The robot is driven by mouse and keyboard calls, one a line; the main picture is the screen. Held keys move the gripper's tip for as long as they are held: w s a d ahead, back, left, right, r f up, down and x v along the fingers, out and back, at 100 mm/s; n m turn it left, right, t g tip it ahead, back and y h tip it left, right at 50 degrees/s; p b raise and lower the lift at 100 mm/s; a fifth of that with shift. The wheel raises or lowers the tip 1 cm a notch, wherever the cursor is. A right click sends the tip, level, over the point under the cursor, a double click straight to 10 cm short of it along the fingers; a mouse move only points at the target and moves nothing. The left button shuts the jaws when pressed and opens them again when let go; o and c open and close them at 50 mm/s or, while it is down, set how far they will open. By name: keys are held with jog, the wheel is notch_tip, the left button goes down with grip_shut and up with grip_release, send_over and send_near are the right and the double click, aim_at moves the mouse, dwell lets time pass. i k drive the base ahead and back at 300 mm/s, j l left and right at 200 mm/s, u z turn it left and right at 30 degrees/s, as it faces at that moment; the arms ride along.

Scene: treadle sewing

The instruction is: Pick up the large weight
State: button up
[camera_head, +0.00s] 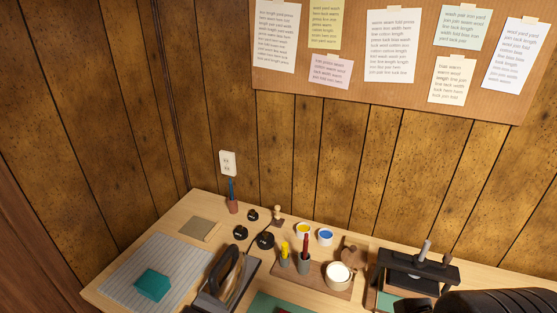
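Three black round weights stand on the wooden table in the head view. The largest-looking weight (266,239) is nearest the camera, just behind the iron. A smaller weight (240,232) is to its left, and another small weight (253,215) is farther back. All three are upright and apart from each other. My gripper's fingers do not show. A dark ribbed shape fills the bottom right corner; I cannot tell whether it is part of my arm.
A black-framed device (418,268) stands farther right.

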aim_at(266, 239)
jog(key=i+j, duration=0.1)
jog(key=j, duration=0.7)
jog(key=i+j+z, duration=0.1)
jog(key=j, duration=0.65)
jog(key=i+j, duration=0.1)
jog(key=j, duration=0.7)
